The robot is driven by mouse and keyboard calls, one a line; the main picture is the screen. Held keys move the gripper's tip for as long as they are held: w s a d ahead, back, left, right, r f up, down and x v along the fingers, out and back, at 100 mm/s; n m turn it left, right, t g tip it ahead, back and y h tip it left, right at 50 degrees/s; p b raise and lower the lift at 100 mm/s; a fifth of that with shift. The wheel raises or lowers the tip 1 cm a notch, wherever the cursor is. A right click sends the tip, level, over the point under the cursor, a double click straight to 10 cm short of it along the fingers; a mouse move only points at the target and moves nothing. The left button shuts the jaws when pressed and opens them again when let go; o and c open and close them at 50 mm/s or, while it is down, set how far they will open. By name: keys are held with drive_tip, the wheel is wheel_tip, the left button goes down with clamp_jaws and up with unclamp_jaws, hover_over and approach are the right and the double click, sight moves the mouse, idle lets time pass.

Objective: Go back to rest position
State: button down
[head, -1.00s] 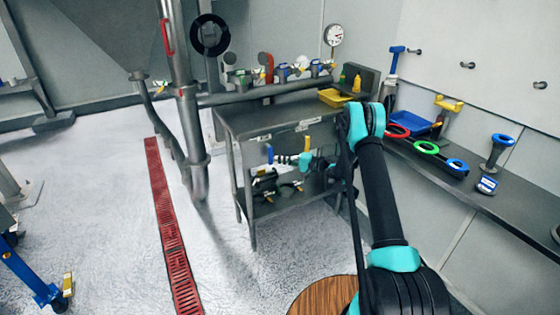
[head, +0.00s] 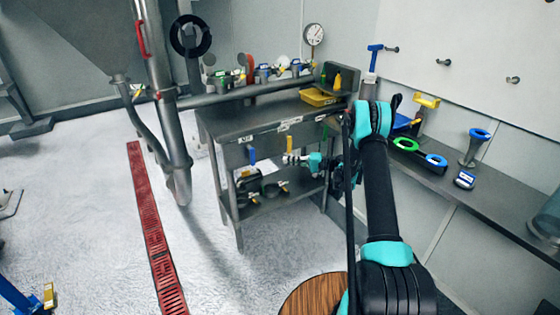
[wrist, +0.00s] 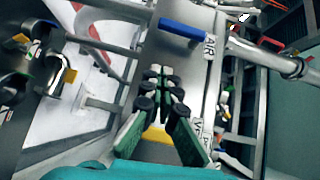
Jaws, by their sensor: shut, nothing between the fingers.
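My gripper (wrist: 162,76) is in the wrist view, its two dark green-and-black fingers brought together at the tips with nothing between them. A steel surface lies beyond the fingers, with a blue handle (wrist: 185,29) above them in the picture. In the head view my arm is folded, with its wrist end beside the steel work table (head: 255,126). The fingers are small there and hard to tell from the valves.
Valves with a blue handle (head: 252,156) and a yellow handle (head: 290,145) show near my wrist. A wall shelf (head: 490,201) on the right holds a blue-topped stand (head: 473,146). A red floor grate (head: 155,235) crosses open floor at left.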

drive_tip(key=shift+s+d, duration=0.1)
drive_tip(key=shift+d, duration=0.3)
drive_tip(key=shift+r, duration=0.1)
drive_tip(key=s+d+r+h, duration=0.35)
drive_tip(key=s+r, duration=0.25)
drive_tip(key=s, duration=0.3)
drive_tip(key=s+d+r+h, duration=0.2)
drive_tip(key=s+r+h, duration=0.35)
drive_tip(key=s, duration=0.35)
drive_tip(key=s+d+f+h, duration=0.1)
drive_tip(key=s+d+h, duration=0.3)
drive_tip(key=s, duration=1)
drive_tip(key=s+d+f+n+h, duration=0.1)
drive_tip(key=s+d+h, duration=0.3)
drive_tip(key=s+d, duration=0.5)
drive_tip(key=s, duration=0.5)
drive_tip(key=shift+d+n+t, duration=0.3)
drive_tip(key=shift+d+t, duration=0.1)
